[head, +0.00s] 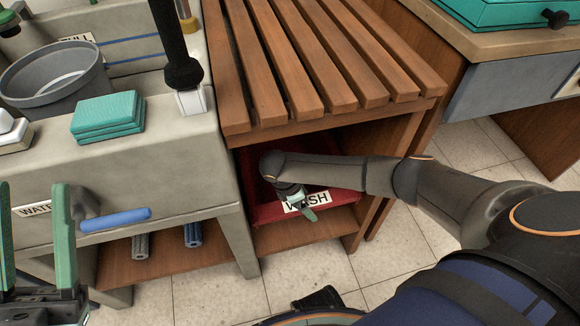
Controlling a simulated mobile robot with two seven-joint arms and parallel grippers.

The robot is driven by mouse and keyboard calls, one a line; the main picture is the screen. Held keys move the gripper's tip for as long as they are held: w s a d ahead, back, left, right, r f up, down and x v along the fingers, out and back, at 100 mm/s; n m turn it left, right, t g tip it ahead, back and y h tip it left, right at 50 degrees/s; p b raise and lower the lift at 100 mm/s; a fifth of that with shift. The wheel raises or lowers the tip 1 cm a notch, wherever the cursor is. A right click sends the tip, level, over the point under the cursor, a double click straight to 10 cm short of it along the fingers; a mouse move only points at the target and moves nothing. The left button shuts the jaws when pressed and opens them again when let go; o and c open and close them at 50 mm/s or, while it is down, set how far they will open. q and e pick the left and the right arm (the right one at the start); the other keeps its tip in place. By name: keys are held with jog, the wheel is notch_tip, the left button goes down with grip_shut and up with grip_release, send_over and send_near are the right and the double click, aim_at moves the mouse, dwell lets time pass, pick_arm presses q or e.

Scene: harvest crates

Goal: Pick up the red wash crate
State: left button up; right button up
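The red wash crate (266,213) sits on the lower shelf under the slatted wooden bench, its white WASH label (318,200) facing out. My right arm reaches in from the right, and my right gripper (303,204) is at the crate's front side, over the label. One green finger shows in front of the label. Whether the fingers are closed on the crate's rim cannot be made out. The wrist hides part of the crate's inside. My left gripper (35,245) is at the lower left, its two green fingers wide apart with nothing between them.
The slatted bench top (300,60) hangs over the crate, with a leg (363,222) to its right. Left is a stone sink (170,165) with a grey bucket (55,78), a teal sponge (107,117) and a blue handle (115,220). Tiled floor (310,268) is open in front.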

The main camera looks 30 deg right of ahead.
grip_shut()
dwell(0.5)
jog(key=shift+r, duration=0.1)
